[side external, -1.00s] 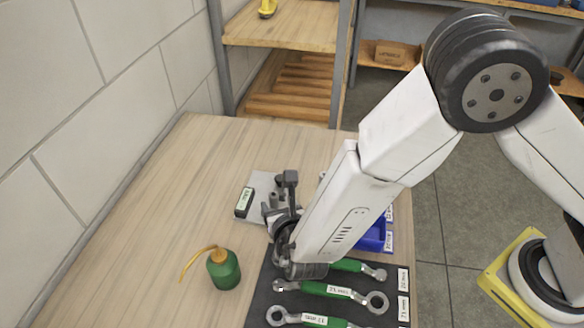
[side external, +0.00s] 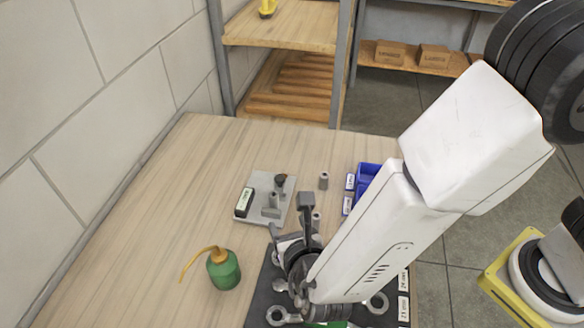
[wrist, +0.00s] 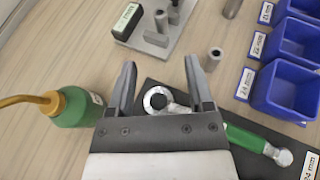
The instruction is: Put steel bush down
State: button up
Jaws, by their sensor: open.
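My gripper (wrist: 161,65) is open, with nothing between its fingers in the wrist view. In the side view my gripper (side external: 290,218) hangs low over the near end of the bench. One steel bush (wrist: 213,59) stands upright on the wood just beyond my right finger, apart from it; it also shows in the side view (side external: 316,218). A second steel bush (side external: 323,180) stands upright farther back, and its lower part shows in the wrist view (wrist: 232,8). A grey plate (side external: 243,214) with upright posts and a small display lies left of them.
A green oil can (side external: 223,270) with an orange spout stands at the left. Blue labelled bins (wrist: 285,88) are at the right. Bare bench is free at the back left.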

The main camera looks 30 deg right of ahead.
jog(key=s+d+r+m+g+y, duration=0.2)
jog(key=d+m+g, duration=0.3)
jog(key=d+m, duration=0.8)
jog(key=s+d+r+m+g+y, duration=0.2)
jog(key=d+m+g, duration=0.3)
jog(key=d+m, duration=0.9)
jog(key=s+m, duration=0.1)
jog(key=m, duration=0.4)
jog(key=shift+r+m, duration=0.3)
